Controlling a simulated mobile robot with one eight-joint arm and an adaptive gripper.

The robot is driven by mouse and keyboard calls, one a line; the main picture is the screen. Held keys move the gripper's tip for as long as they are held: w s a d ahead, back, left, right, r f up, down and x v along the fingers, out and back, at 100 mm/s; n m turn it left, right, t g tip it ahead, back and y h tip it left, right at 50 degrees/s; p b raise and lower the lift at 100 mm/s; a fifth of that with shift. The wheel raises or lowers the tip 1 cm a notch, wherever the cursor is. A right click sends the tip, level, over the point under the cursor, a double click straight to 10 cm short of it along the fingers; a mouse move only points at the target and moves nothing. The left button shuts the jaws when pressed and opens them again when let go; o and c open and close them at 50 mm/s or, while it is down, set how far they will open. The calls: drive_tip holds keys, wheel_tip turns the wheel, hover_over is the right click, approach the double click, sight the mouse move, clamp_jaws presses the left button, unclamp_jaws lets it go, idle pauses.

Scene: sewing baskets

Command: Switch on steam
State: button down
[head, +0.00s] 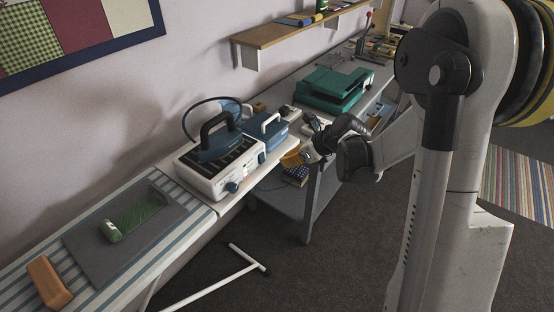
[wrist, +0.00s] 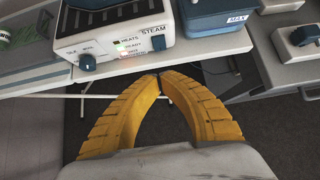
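The white steam station (head: 207,183) stands on the light worktop with a dark blue iron (head: 221,143) on top.
A blue water tank (head: 266,131) marked MAX stands right of the station. A striped ironing board (head: 185,222) with a grey mat and green roll is at left. A teal machine (head: 335,87) is on the grey table behind. Open floor lies in front.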

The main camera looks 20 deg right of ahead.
drive_tip(key=shift+p+v, duration=0.3)
drive_tip(key=shift+v, duration=1.2)
drive_tip(key=shift+p, duration=0.3)
drive_tip(key=shift+s+f+g+h+p, duration=0.2)
drive_tip(key=shift+g+h+p, duration=0.15)
drive_tip(key=shift+p, duration=0.6)
